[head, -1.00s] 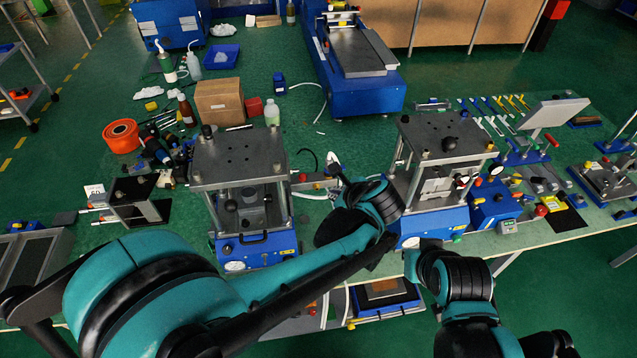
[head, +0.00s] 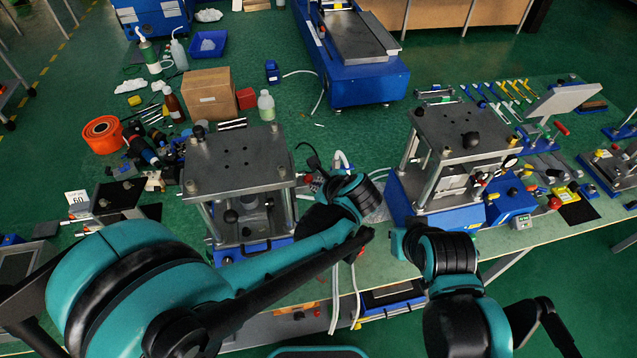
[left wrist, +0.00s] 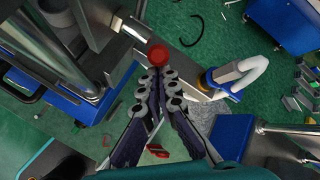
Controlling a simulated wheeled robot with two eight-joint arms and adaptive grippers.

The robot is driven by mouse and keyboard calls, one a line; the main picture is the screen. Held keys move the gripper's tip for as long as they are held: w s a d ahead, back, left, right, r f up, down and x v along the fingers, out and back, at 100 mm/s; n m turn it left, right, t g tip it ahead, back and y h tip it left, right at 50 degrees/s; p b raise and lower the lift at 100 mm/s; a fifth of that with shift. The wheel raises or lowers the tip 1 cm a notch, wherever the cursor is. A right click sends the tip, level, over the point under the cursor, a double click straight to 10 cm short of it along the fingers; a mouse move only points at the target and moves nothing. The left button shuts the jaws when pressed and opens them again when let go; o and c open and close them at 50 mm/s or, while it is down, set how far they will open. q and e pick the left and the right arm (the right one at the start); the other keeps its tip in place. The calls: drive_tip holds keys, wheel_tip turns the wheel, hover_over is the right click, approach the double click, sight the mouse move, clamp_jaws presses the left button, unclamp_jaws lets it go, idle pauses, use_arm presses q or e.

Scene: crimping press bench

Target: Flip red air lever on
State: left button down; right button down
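A round red knob (left wrist: 158,55) shows in the left wrist view, at the end of a grey metal part beside the left press. I take it for the air lever's knob; its lever arm is not clear. My left gripper (left wrist: 157,80) has its two fingers together at the tips, just short of the knob. I cannot tell whether they touch it. In the head view the left press (head: 240,165) stands left of my left wrist, and small red parts (head: 308,179) show beside it. My right arm ends in front of the right press, with its fingers hidden.
The right press (head: 462,135) stands on a blue base. White hoses (head: 343,162) run behind my left wrist; a white hose bend (left wrist: 240,75) lies right of the fingers. A cardboard box (head: 208,93) and bottles stand behind the left press.

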use_arm(q)
drive_tip(key=shift+w+d+r+g+p, duration=0.15)
drive_tip(key=shift+w+r+g+p, duration=0.25)
drive_tip(key=shift+g+p, duration=0.3)
use_arm(e)
drive_tip(key=shift+d+r, duration=0.25)
drive_tip(key=shift+r, duration=0.4)
use_arm(q)
drive_tip(key=shift+w+r+p, duration=0.1)
drive_tip(key=shift+p, duration=0.25)
use_arm(e)
drive_tip(key=shift+r, duration=0.3)
use_arm(q)
drive_tip(key=w+g, duration=0.1)
drive_tip(key=w+r+g+p, duration=0.1)
drive_tip(key=w+g+h+p, duration=0.1)
drive_tip(key=g, duration=0.1)
drive_tip(key=shift+w+a+r, duration=0.1)
drive_tip(key=shift+a+r, duration=0.2)
drive_tip(key=shift+r, duration=0.05)
use_arm(e)
wheel_tip(320, 180, up, 2)
drive_tip(key=shift+r, duration=0.25)
use_arm(q)
drive_tip(key=shift+w, duration=0.1)
drive_tip(key=shift+p, duration=0.3)
